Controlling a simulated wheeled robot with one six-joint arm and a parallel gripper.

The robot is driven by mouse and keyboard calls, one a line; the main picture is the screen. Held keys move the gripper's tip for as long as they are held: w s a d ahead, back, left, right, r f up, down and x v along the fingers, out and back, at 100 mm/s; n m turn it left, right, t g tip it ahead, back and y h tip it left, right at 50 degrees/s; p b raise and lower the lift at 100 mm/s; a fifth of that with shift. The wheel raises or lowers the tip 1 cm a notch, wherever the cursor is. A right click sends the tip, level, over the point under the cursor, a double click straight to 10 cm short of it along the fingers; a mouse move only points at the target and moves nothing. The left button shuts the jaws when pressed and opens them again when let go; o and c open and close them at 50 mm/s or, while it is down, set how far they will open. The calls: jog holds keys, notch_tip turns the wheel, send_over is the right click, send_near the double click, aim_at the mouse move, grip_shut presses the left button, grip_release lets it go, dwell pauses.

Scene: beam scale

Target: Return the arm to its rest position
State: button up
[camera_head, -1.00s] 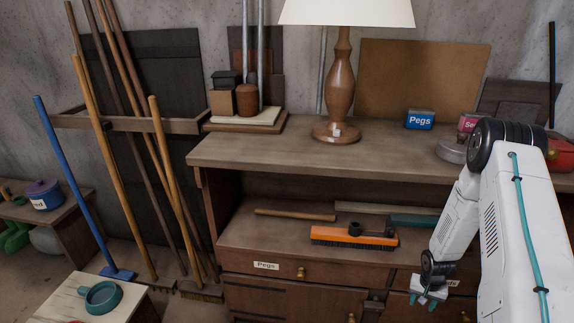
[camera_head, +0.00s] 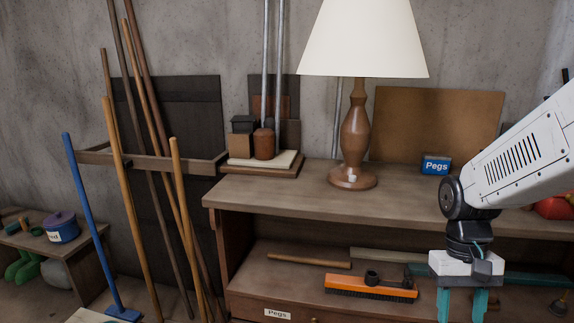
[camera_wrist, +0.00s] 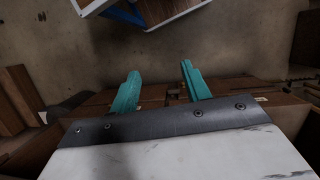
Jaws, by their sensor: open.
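My gripper (camera_head: 462,303) hangs at the lower right of the head view, pointing down, with its teal fingers apart and nothing between them. It is in front of the wooden cabinet (camera_head: 270,195), just right of the orange brush (camera_head: 370,288) in the picture. In the wrist view my gripper (camera_wrist: 158,85) also shows its two teal fingers spread and empty, with the floor and a dark wooden edge beyond. My white forearm reaches in from the right edge and hides part of the cabinet top.
A lamp (camera_head: 355,130) and a blue Pegs box (camera_head: 436,164) stand on the cabinet top. Long-handled tools, including a blue pole (camera_head: 92,225), lean at the left. A low bench (camera_head: 85,235) holds a purple pot (camera_head: 62,228). Open air lies left of my gripper.

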jog(key=s+a+r+n+t, duration=0.2)
jog(key=s+a+r+t, duration=0.2)
jog(key=s+a+r, duration=0.3)
jog(key=shift+s+a+r+t, duration=0.4)
jog(key=shift+s+r, duration=0.95)
jog(key=shift+r, duration=0.45)
